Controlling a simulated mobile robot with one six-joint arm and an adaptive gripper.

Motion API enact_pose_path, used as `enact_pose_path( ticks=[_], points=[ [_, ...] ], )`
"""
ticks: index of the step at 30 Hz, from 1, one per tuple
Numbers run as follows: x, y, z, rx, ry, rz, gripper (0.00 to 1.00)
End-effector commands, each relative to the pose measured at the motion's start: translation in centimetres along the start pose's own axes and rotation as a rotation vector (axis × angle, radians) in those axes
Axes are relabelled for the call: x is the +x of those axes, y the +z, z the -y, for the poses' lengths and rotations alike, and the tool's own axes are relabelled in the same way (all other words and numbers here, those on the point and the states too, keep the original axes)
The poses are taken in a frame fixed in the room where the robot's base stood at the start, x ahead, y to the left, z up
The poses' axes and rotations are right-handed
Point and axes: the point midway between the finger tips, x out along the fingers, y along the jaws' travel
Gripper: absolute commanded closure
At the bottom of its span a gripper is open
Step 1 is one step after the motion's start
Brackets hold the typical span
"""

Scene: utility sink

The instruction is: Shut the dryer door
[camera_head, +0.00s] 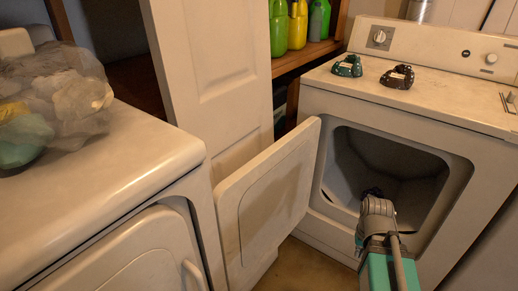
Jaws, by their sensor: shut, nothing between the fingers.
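The dryer (390,107) is a white machine at the right with a dark square drum opening (405,165). Its white door (268,200) is hinged at the left of the opening and stands wide open, swung out toward me and to the left. My gripper (374,192) is in front of the opening, to the right of the door and apart from it. The fingers are small and dark against the drum, shut and empty. My grey and teal wrist hides the lower part of the opening.
Another white machine (110,165) stands at the left, close to the door's outer edge, with a plastic bag (55,95) on top. Two small dark objects (346,66) (398,77) lie on the dryer top. Bottles (298,24) stand on a shelf behind. A strip of floor (290,265) shows below.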

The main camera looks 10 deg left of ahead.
Motion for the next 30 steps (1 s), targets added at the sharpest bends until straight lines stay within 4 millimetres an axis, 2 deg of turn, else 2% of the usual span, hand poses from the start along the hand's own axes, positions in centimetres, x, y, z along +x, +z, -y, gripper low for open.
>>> enact_pose_path(
  ticks=[8,13,30],
  points=[
    [-2.2,-1.1,1.4,-0.054,-0.01,-0.013,1.0],
    [-5.0,-2.5,2.5,-0.131,-0.025,-0.031,1.0],
    [-16.2,-7.5,13.0,-0.502,-0.088,-0.12,1.0]
  ],
)
